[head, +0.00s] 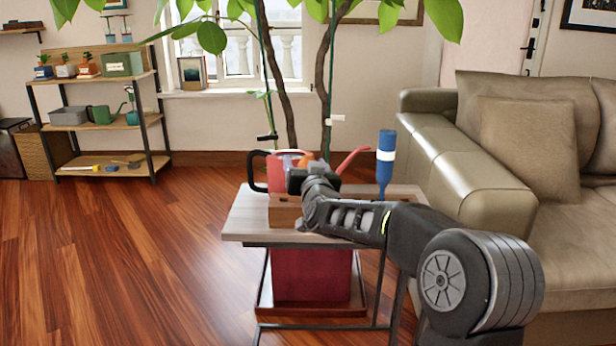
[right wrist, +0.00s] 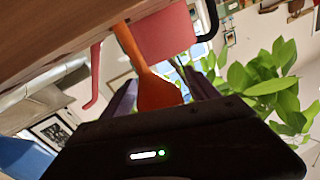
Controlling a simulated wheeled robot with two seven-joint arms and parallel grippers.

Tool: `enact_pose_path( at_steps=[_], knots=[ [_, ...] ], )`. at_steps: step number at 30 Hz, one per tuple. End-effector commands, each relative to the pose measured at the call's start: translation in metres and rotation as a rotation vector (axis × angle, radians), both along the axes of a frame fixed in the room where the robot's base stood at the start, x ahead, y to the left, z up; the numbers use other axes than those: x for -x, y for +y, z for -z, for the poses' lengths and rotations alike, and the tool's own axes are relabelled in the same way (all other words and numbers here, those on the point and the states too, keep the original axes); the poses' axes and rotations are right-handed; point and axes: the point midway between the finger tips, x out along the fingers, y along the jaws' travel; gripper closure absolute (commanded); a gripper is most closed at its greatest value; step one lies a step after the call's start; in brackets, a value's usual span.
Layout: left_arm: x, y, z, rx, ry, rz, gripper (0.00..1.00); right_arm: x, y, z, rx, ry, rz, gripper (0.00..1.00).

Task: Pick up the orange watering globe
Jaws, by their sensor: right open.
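The orange watering globe (right wrist: 157,92) shows in the right wrist view, with its narrow part toward the wooden box and its wider part between my fingers. In the head view only a bit of it (head: 305,158) shows behind my right gripper (head: 298,180). My right gripper is open, with one dark finger on each side of the globe in the right wrist view (right wrist: 160,97). I cannot tell whether either finger touches it. My left gripper is not in view.
A wooden box (head: 284,212) stands on the small table (head: 243,222). A red watering can (head: 281,170) is close behind my gripper. A blue globe with a white band (head: 385,165) stands to the right.

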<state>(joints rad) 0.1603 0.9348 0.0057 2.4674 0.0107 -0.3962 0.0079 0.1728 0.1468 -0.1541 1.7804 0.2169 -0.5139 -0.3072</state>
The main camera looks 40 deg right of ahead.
Motion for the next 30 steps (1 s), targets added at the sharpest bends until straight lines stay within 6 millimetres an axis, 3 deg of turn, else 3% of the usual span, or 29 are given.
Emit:
enact_pose_path(
  at_steps=[15, 30],
  knots=[
    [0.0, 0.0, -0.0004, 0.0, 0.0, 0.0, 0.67, 0.0006, 0.0, -0.0004, 0.0, 0.0, 0.0, 0.31],
    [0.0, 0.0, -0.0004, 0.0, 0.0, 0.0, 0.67, 0.0006, 0.0, -0.0003, 0.0, 0.0, 0.0, 0.72]
  ],
)
